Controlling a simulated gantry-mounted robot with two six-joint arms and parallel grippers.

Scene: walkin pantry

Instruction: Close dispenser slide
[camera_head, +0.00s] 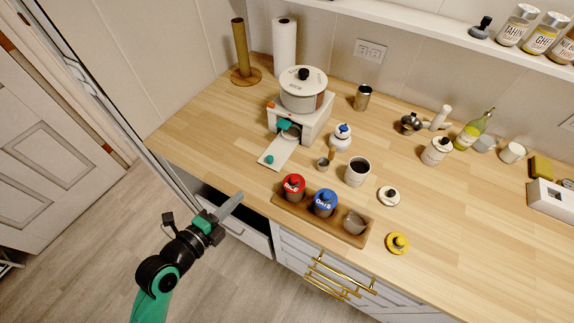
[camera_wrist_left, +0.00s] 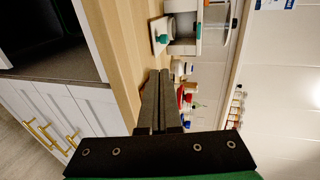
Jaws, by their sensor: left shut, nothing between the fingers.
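The dispenser (camera_head: 312,127) is a white box with a lidded pot-like canister (camera_head: 303,90) on top, at the back of the wooden counter. Its white slide (camera_head: 281,149) sticks out of the front toward the lower left, with a small green knob (camera_head: 269,160) near the outer end. My left gripper (camera_head: 239,197) is shut and empty, beyond the counter's front edge and apart from the slide. In the left wrist view, the shut fingers (camera_wrist_left: 159,74) point toward the slide (camera_wrist_left: 154,31), its green knob (camera_wrist_left: 163,39) and the dispenser (camera_wrist_left: 184,47). My right gripper is not in view.
A wooden tray (camera_head: 333,231) holds a red jar (camera_head: 293,187), a blue jar (camera_head: 325,203) and a glass cup, right of my gripper. A small metal cup (camera_head: 322,164) and a dark-filled mug (camera_head: 357,171) stand right of the slide. Counter left of the slide is clear.

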